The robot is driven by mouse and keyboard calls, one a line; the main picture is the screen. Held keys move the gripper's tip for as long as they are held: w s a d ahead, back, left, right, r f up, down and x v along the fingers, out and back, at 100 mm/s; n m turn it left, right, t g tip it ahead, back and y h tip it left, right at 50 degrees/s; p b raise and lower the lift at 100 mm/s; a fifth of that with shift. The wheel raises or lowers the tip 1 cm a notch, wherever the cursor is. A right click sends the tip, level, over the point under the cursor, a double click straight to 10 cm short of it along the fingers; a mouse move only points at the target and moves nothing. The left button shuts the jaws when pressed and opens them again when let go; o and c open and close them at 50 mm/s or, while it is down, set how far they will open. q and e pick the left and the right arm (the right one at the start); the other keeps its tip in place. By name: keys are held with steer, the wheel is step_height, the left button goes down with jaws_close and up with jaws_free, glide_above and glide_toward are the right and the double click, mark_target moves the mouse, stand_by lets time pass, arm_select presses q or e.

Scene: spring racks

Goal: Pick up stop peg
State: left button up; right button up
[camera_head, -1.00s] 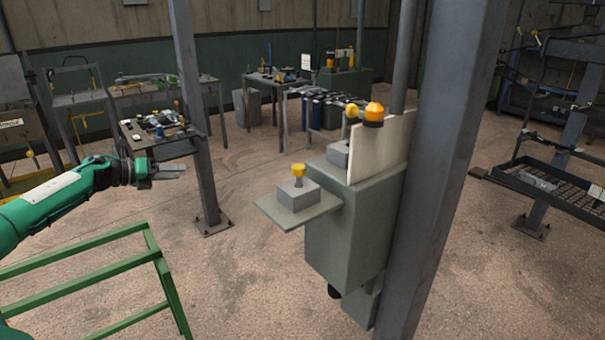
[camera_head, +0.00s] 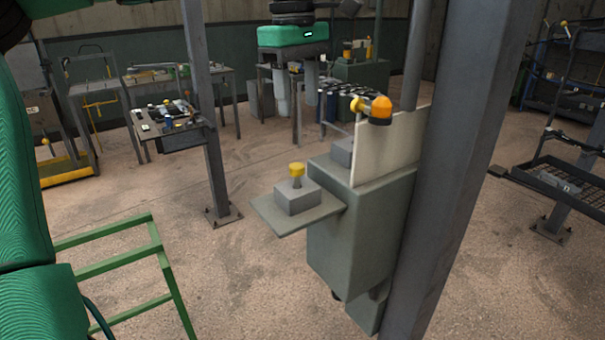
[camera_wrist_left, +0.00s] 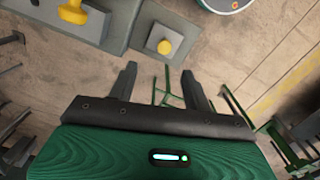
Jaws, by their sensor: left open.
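A peg with a yellow head (camera_head: 297,170) and a grey stem stands upright in a grey block (camera_head: 298,199) on a small side shelf (camera_head: 268,213) of a green-grey cabinet. The yellow head also shows from above in the left wrist view (camera_wrist_left: 165,47), just beyond my fingertips. My left gripper (camera_head: 297,106) points down in the head view, apart from the peg and above it in the picture. In the left wrist view its fingers (camera_wrist_left: 161,82) are spread with nothing between them. My right gripper is not in view.
A pale upright panel (camera_head: 392,148) rises from the cabinet (camera_head: 345,235), with an orange-topped fitting (camera_head: 381,108) and a second yellow knob (camera_head: 356,105) beside it. A thick grey post (camera_head: 455,170) stands right of the cabinet. A green frame (camera_head: 110,262) stands at lower left.

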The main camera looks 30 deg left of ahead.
mark_target(297, 166)
arm_select(q)
steer(key=shift+m+y, duration=0.3)
steer(key=f, duration=0.5)
steer(key=f+p, duration=0.1)
steer(key=f, duration=0.2)
steer(key=shift+s+d+f, duration=0.25)
steer(key=shift+d, duration=0.05)
steer(key=f, duration=0.1)
steer(key=f+p, duration=0.1)
steer(key=f, duration=0.1)
steer(key=f+p, duration=0.1)
steer(key=shift+s+a+f, duration=0.1)
steer(key=shift+a+f, duration=0.25)
steer(key=shift+f, duration=0.3)
jaws_close()
steer(key=shift+r, duration=0.1)
